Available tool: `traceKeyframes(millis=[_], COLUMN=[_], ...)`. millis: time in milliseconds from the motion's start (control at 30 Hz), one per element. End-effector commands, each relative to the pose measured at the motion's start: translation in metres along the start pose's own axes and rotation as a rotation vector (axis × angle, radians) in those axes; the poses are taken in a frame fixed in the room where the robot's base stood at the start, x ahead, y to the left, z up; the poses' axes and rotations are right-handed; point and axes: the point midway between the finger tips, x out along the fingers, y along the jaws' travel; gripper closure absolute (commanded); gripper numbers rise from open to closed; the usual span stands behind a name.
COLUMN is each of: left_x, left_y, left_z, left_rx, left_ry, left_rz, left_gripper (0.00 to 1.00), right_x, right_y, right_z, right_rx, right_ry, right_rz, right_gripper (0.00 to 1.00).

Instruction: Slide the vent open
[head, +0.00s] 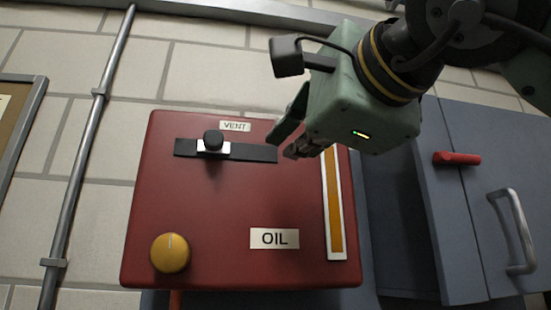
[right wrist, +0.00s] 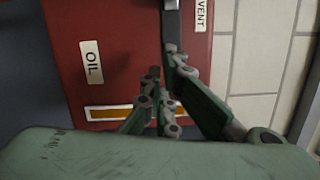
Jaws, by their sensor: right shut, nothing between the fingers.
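The vent is a dark horizontal slot (head: 250,153) under a VENT label (head: 235,126) on the front of a red casing (head: 200,220). Its black knob (head: 213,140) stands on a small pale plate, left of the slot's middle. My right gripper (head: 287,146) is shut and empty, near the right end of the slot and clearly apart from the knob. In the right wrist view, its fingers (right wrist: 162,62) are in front of the red casing, by the end of the dark slot (right wrist: 172,22); the knob does not show there. My left gripper is not in view.
An orange gauge strip (head: 333,205) runs down the casing's right side. An OIL label (head: 274,238) and a yellow dial (head: 170,253) are lower down. A blue-grey cabinet (head: 450,220) with a red handle (head: 457,158) stands right; a pipe (head: 85,150) runs at left.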

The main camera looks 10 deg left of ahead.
Motion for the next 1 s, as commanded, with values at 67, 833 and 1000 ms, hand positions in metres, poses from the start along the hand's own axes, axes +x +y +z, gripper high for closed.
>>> traceKeyframes(millis=[67, 833, 1000], left_x=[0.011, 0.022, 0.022], left_y=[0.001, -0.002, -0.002], left_z=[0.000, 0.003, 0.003], left_rx=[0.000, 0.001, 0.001], left_ry=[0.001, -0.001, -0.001], left_rz=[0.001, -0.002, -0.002], left_gripper=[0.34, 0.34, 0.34], right_x=[-0.019, -0.069, -0.069], right_y=[0.004, 0.001, 0.001], right_z=[0.000, 0.001, 0.000], right_rx=[0.000, -0.001, 0.000], right_ry=[0.000, 0.001, 0.001], right_rz=[-0.002, 0.002, 0.002], right_gripper=[1.00, 1.00, 1.00])
